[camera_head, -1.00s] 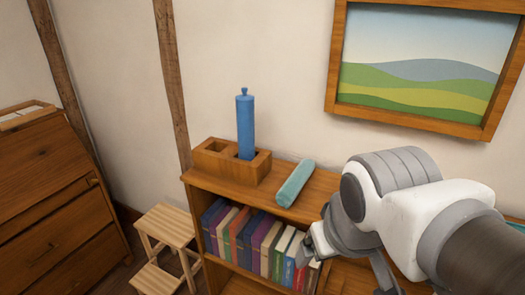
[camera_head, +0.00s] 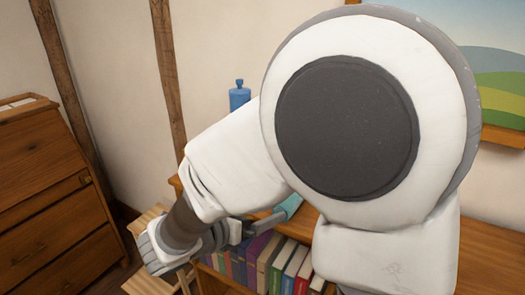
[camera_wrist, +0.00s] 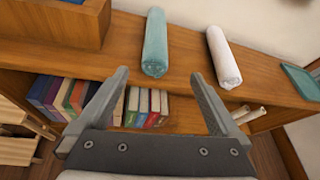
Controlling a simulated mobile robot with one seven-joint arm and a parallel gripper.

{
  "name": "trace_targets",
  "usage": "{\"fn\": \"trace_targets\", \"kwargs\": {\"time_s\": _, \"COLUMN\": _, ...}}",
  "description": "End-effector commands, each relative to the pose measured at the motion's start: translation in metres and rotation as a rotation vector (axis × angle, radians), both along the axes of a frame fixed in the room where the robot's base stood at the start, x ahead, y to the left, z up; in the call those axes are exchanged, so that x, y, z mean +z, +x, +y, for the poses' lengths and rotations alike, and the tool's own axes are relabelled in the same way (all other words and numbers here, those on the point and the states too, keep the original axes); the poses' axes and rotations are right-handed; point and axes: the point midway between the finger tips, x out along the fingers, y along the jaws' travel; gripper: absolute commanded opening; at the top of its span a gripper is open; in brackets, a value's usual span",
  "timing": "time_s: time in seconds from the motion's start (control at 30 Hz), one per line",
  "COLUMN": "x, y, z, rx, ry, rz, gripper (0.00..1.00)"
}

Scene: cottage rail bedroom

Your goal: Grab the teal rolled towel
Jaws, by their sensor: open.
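The teal rolled towel (camera_wrist: 155,44) lies on top of the wooden bookshelf in the wrist view, its near end close to the front edge. In the head view only a small part of the towel (camera_head: 289,206) shows past my arm. My gripper (camera_wrist: 158,82) is open and empty. Its two fingers point toward the shelf, on either side of the towel's near end in the picture, with the towel beyond the fingertips and apart from them. In the head view my arm hides most of the shelf top.
A white rolled towel (camera_wrist: 223,58) lies right of the teal one, and a teal flat item (camera_wrist: 300,82) lies farther right. A wooden block holder (camera_wrist: 62,20) stands left. A blue bottle (camera_head: 239,96) rises behind my arm.

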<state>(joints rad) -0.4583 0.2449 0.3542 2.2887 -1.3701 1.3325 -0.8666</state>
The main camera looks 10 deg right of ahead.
Motion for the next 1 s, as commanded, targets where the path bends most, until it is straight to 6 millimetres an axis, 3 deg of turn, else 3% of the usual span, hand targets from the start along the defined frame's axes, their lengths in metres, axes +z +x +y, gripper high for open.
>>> {"fn": "trace_targets", "kwargs": {"time_s": 0.17, "x": -0.010, "y": 0.014, "z": -0.003, "rx": 0.034, "ry": -0.030, "rz": 0.010, "gripper": 1.00}}
{"fn": "trace_targets", "kwargs": {"time_s": 0.6, "x": -0.043, "y": 0.074, "z": -0.062, "rx": 0.030, "ry": -0.027, "rz": 0.009, "gripper": 1.00}}
{"fn": "trace_targets", "kwargs": {"time_s": 1.0, "x": -0.056, "y": 0.102, "z": -0.086, "rx": 0.028, "ry": -0.025, "rz": 0.009, "gripper": 1.00}}
